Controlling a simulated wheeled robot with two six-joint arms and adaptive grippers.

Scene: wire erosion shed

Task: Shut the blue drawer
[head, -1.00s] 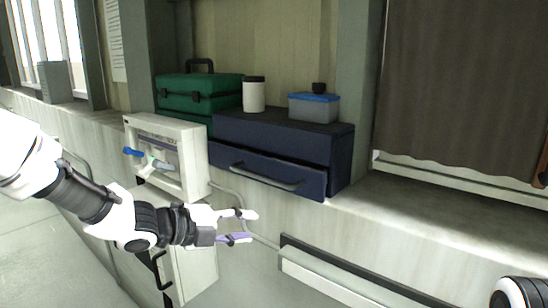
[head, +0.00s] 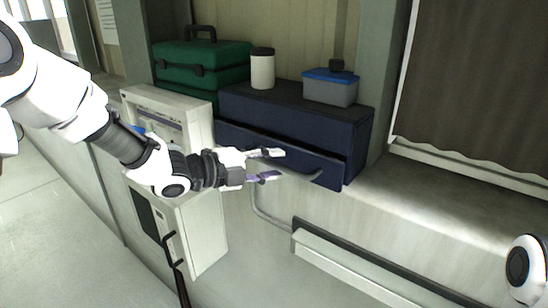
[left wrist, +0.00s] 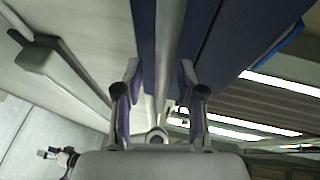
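The dark blue drawer (head: 331,171) is in a dark blue cabinet (head: 297,106) on the ledge, in the middle of the head view. Its front stands out a little from the cabinet, so it is slightly open. A grey bar handle (head: 308,176) runs across its front. My left gripper (head: 279,164) is in front of the drawer at the handle, with its fingers apart. In the left wrist view, the open left gripper (left wrist: 160,78) has a grey bar between its fingers, and blue panels show beyond. I cannot tell whether it touches. My right gripper is out of view.
A white canister (head: 262,70) and a blue-lidded box (head: 331,88) stand on the cabinet. A green case (head: 204,66) is behind left. A pale open-fronted box (head: 177,104) stands left of the drawer. The ledge at right (head: 440,190) is clear.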

